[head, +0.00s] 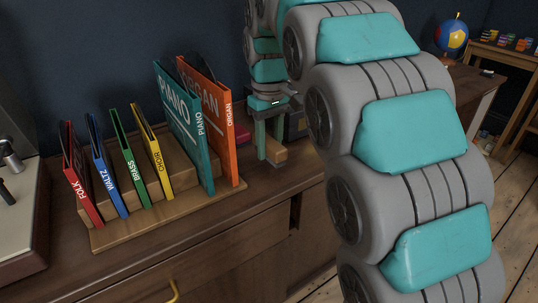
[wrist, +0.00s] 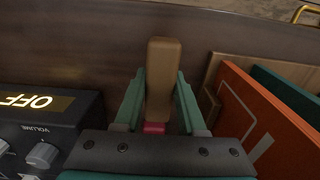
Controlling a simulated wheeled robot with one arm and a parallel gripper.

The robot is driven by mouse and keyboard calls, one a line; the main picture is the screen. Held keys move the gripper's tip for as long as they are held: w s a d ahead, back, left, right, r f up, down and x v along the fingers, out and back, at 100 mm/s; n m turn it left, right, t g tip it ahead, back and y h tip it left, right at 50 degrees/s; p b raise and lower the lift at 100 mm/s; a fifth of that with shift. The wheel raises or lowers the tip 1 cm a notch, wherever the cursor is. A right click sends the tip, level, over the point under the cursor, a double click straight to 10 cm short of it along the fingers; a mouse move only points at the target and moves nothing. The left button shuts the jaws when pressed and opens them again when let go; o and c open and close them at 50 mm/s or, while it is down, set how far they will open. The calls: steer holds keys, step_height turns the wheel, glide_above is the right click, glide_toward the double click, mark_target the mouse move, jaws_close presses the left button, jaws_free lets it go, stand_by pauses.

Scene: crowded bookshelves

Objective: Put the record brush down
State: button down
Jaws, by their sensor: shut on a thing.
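The record brush is a light wooden block, seen end-on beyond my fingers in the wrist view (wrist: 163,62). In the head view the brush (head: 277,156) shows as a small tan block low between the fingers. My gripper (head: 268,150) points down at the cabinet top, right of the orange ORGAN record. Its teal fingers (wrist: 160,85) stand on either side of the brush and are shut on it. A small pink-red patch shows at the near end of the brush. Whether the brush touches the wood cannot be told.
A wooden rack (head: 170,224) holds FOLK, WALTZ, BRASS, CHOIR, PIANO and the orange ORGAN record (wrist: 262,105), close on the right in the wrist view. A dark box with a VOLUME knob (wrist: 45,135) stands left there. Bare cabinet top (wrist: 90,45) lies between them.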

mark_target(269, 157)
steer(key=shift+w+f, duration=0.1)
steer(key=shift+f, duration=1.6)
steer(key=shift+f, duration=0.2)
steer(key=c, duration=0.5)
jaws_free()
steer(key=shift+r, duration=0.1)
